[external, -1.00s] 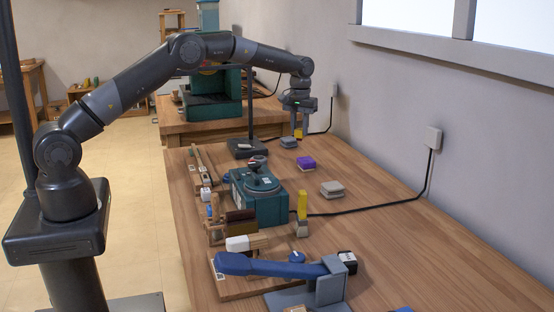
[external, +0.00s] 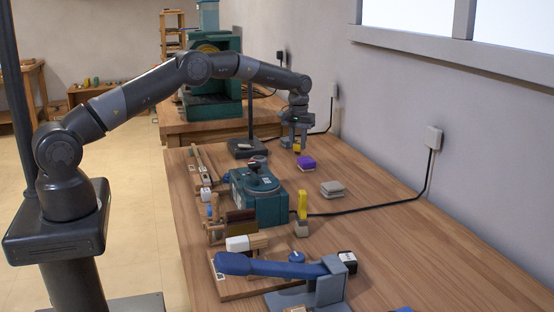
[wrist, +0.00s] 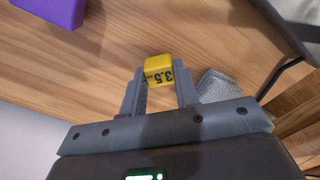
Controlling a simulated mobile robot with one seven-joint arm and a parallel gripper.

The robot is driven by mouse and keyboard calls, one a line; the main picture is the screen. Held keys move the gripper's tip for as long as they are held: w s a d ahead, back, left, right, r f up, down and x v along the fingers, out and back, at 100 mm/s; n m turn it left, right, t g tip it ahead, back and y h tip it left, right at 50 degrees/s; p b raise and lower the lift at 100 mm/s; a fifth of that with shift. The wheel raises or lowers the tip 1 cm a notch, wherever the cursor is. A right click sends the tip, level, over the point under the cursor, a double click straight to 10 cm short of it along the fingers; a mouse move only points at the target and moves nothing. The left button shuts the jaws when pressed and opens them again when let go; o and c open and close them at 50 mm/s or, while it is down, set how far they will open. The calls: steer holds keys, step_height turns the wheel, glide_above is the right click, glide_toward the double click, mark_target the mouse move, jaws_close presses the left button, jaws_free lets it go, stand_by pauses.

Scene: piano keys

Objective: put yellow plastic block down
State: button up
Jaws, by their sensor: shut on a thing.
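The yellow plastic block (wrist: 158,66) sits between the two fingertips of my gripper (wrist: 160,90), and dark figures reading 3.5 show on its face in the wrist view. In the external view my gripper (external: 296,144) is shut on the small yellow block (external: 297,148), low over the far part of the wooden table (external: 400,245). I cannot tell whether the block touches the table top. A grey block (wrist: 215,85) lies beside the right finger in the wrist view and is partly hidden by the gripper.
A purple block (external: 307,163) and a stacked grey block (external: 332,188) lie nearer on the table. Another yellow piece (external: 302,205) stands upright on a grey base beside a teal machine (external: 258,195). A black cable (external: 385,208) runs to the wall. Bare wood lies at the right.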

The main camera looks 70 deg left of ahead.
steer(key=o, duration=0.9)
steer(key=shift+f, duration=0.1)
steer(key=shift+o, duration=0.2)
step_height(320, 180, up, 13)
step_height(320, 180, up, 15)
steer(key=m+t, duration=0.2)
steer(key=m, duration=0.1)
glide_above(298, 143)
steer(key=s+d, duration=0.8)
steer(key=d, duration=0.1)
steer(key=s+d+r+m, duration=0.1)
steer(key=s+d+r, duration=0.2)
steer(key=s, duration=0.3)
steer(key=s+d+r+m, duration=0.1)
steer(key=s+d+r, duration=0.25)
steer(key=s, duration=0.35)
steer(key=s+d+m+t, duration=0.2)
steer(key=s+d, duration=0.2)
steer(key=s, duration=1.1)
steer(key=s+d+f+m, duration=0.1)
steer(key=s+f, duration=0.3)
steer(key=s, duration=0.3)
steer(key=s+d+f+m+t, duration=0.1)
steer(key=s+d+f, duration=0.1)
steer(key=s, duration=0.6)
steer(key=shift+d+f+t, duration=0.15)
steer(key=shift+f+t, duration=0.15)
steer(key=shift+f, duration=0.6)
